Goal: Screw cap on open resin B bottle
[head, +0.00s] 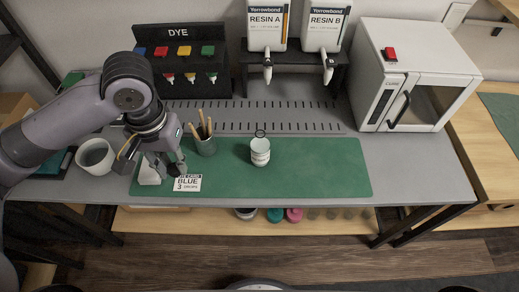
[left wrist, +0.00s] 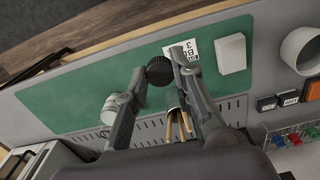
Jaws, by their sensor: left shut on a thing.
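My left gripper (head: 168,168) is above the left end of the green mat, beside the dye card. In the left wrist view its fingertips (left wrist: 160,72) are shut on a round black cap with a ridged rim (left wrist: 159,71). In the head view I cannot make the cap out clearly. The white resin B bottle (head: 325,25) hangs on the rack at the back, nozzle down, next to the resin A bottle (head: 267,25). A white labelled jar (head: 260,153) stands on the mat, right of my gripper; it also shows in the left wrist view (left wrist: 114,110). My right gripper is not in view.
A pencil cup (head: 206,146) stands close to my left gripper. The dye card (head: 187,184) lies at the mat's (head: 320,170) front left. A white bowl (head: 95,157) is at left, the dye rack (head: 180,55) behind, a white oven (head: 415,75) at right. The mat's right half is clear.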

